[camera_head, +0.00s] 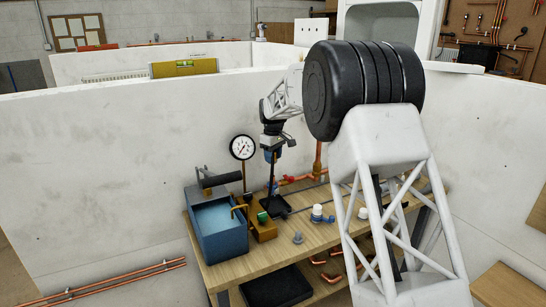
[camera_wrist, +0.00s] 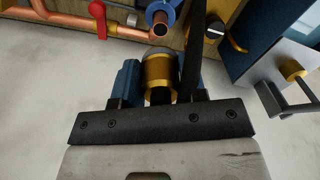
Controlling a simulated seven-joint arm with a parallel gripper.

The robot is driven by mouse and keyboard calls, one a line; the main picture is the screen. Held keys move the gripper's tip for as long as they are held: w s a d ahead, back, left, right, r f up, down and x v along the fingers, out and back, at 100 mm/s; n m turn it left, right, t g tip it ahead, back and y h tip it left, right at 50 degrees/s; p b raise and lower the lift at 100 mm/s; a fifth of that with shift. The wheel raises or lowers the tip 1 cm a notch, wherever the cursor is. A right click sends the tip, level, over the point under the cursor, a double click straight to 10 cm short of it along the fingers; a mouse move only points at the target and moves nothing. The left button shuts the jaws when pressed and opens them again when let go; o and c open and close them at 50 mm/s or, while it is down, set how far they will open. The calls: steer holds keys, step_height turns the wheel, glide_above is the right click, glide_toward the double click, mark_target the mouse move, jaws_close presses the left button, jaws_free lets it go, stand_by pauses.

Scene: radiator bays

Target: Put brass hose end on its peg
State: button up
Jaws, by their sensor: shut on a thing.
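My gripper (camera_head: 273,152) is above the workbench in the head view, beside the pressure gauge. In the wrist view my gripper (camera_wrist: 158,88) is shut on the brass hose end (camera_wrist: 158,72), a gold-coloured cylinder between blue fingers. In the head view the hose end is too small and hidden to make out. A black upright post (camera_head: 271,185) on a flat black base (camera_head: 275,207) stands below my gripper. A dark strip (camera_wrist: 194,50) runs just right of the hose end in the wrist view; I cannot tell whether they touch. I cannot tell which thing is its peg.
A blue water tank (camera_head: 218,235) and a round gauge (camera_head: 242,147) stand on the left of the wooden bench (camera_head: 318,236). Copper pipework with a red valve handle (camera_wrist: 97,18) lies near the gripper. A blue-and-white fitting (camera_head: 318,214) sits near the bench's front.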

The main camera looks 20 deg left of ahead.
steer(key=shift+r, duration=0.2)
steer(key=shift+r, duration=2.3)
steer(key=shift+d, duration=0.1)
steer(key=s+d+f, duration=0.8)
steer(key=s+f, duration=0.1)
glide_above(299, 232)
step_height(299, 232, down, 7)
steer(key=shift+s+d+f, duration=0.1)
steer(key=shift+s+f, duration=0.05)
steer(key=shift+f, duration=0.2)
steer(key=shift+f, duration=2.9)
